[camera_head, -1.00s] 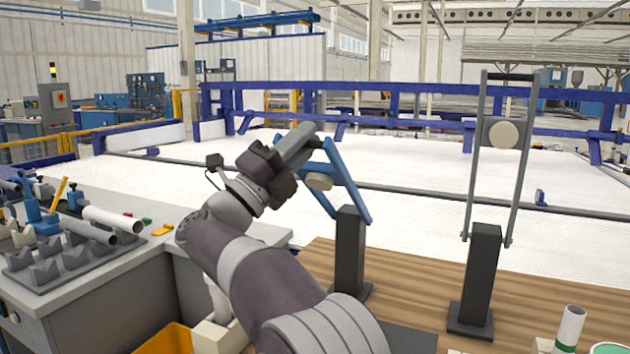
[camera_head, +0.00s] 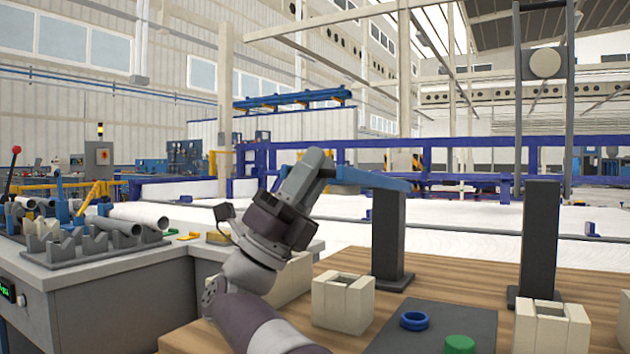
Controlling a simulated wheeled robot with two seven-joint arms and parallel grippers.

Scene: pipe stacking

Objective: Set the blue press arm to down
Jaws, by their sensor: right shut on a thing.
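The blue press arm (camera_head: 375,179) is hinged near the top of a dark post (camera_head: 388,235) and reaches out to the left, close to level in the picture. My right gripper (camera_head: 318,168) is shut on its free left end. My left gripper is not in view.
Cream blocks (camera_head: 342,303) and a dark mat (camera_head: 425,335) with a blue ring (camera_head: 414,320) and a green cap (camera_head: 459,344) are in front. Pipes (camera_head: 140,214) lie on the left bench.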

